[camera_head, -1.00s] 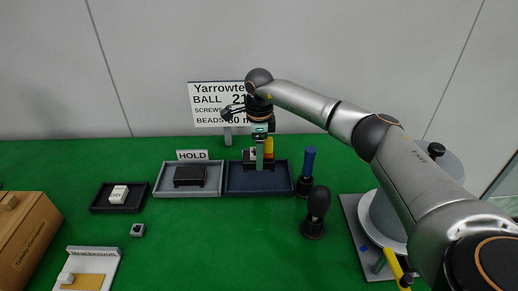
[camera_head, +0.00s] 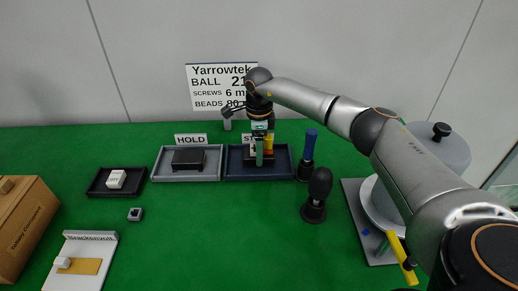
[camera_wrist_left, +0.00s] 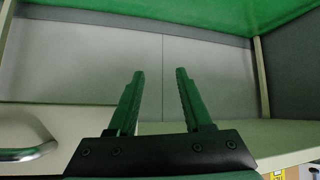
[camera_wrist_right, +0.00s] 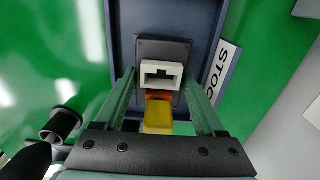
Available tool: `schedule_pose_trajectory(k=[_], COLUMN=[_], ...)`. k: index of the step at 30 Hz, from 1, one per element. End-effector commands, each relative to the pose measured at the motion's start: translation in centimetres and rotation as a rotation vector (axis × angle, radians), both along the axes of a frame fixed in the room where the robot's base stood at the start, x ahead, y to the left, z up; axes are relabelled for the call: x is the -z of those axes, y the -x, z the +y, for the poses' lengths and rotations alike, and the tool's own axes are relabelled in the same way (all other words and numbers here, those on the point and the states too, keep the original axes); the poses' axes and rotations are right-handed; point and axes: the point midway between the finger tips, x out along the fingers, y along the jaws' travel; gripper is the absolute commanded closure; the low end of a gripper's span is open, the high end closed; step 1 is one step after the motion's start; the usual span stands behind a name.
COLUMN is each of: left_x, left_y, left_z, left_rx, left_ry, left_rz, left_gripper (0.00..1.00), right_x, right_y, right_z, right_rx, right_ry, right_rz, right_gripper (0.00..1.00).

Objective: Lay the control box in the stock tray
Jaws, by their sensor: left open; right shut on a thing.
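The control box (camera_wrist_right: 178,48) is a dark block with a white socket piece and a yellow-orange part on top. My right gripper (camera_head: 264,150) is shut on it, with the yellow part between the fingers in the right wrist view (camera_wrist_right: 160,100). The box is over or inside the dark blue stock tray (camera_head: 232,172), whose rim also shows in the right wrist view (camera_wrist_right: 121,50). I cannot tell if it touches the tray floor. My left gripper (camera_wrist_left: 160,75) is open and empty, facing a pale panel below the green surface; it is outside the head view.
The grey HOLD tray (camera_head: 160,165) with a black box (camera_head: 188,159) adjoins on the left. A small dark tray (camera_head: 98,186) holds a white block. Blue-handled (camera_head: 309,145) and black-handled (camera_head: 319,187) tools stand right of the stock tray.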

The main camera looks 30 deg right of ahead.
Motion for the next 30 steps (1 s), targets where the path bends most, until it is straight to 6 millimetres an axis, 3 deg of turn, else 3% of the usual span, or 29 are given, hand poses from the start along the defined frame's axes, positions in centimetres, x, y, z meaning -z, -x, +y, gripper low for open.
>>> schedule_pose_trajectory(k=[19, 20, 26, 30], left_x=[1.3, 1.2, 1.2, 1.1], left_y=[0.4, 0.4, 0.4, 0.4], left_z=[0.1, 0.1, 0.1, 0.1], left_rx=[0.000, 0.000, -0.001, -0.001], left_ry=[-0.004, -0.004, -0.004, -0.004], left_rz=[0.012, 0.012, 0.011, 0.009], left_gripper=[0.50, 0.50, 0.50, 0.50], right_x=[1.2, 1.1, 1.1, 1.1], right_y=[0.0, 0.0, 0.0, 0.0], right_z=[0.0, 0.0, 0.0, 0.0], right_rx=[0.000, 0.000, 0.000, 0.000], right_ry=[0.000, -0.001, 0.000, 0.000], right_rz=[0.000, -0.001, 0.000, 0.000], right_gripper=[0.92, 0.25, 0.02, 0.00])
